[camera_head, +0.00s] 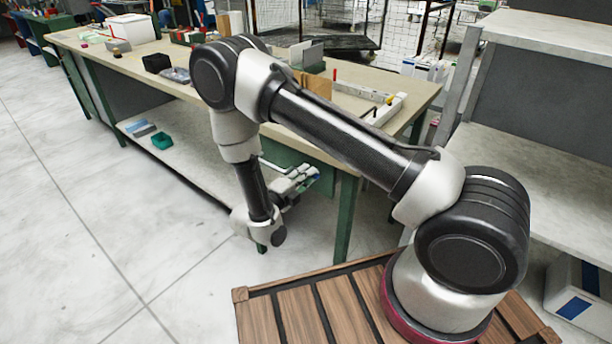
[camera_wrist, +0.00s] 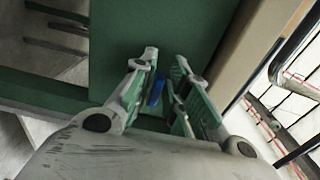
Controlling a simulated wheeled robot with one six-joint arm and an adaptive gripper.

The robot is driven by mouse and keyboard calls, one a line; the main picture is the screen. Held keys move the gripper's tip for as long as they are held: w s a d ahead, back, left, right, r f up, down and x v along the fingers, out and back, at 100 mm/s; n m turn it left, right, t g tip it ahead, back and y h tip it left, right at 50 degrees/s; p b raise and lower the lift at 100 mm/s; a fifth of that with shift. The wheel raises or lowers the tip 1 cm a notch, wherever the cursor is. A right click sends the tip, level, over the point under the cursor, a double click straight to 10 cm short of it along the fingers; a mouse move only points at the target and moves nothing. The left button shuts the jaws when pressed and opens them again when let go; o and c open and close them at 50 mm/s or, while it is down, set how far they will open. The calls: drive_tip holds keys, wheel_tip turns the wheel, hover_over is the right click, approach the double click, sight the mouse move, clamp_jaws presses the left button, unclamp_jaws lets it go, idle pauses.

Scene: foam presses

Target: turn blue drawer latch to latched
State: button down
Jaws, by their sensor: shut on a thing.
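The blue drawer latch (camera_wrist: 156,92) is a small blue bar in the wrist view, on or just in front of a dark green panel (camera_wrist: 125,40). My gripper (camera_wrist: 163,72) is shut on it, with one finger on each side. Part of the latch is hidden by the fingers, so its exact angle cannot be told. In the head view my gripper (camera_head: 298,180) reaches low to the right, against the green end of the workbench (camera_head: 100,62), below its top. The latch is not clear there.
A green bench leg (camera_head: 345,215) stands just right of my gripper. A lower shelf (camera_head: 190,160) holds a green bin (camera_head: 162,140). A grey shelf unit (camera_head: 540,150) stands at right. The floor at left is clear.

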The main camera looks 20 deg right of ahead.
drive_tip(key=c, duration=1.6)
unclamp_jaws()
drive_tip(key=shift+o, duration=0.2)
drive_tip(key=v, duration=1.2)
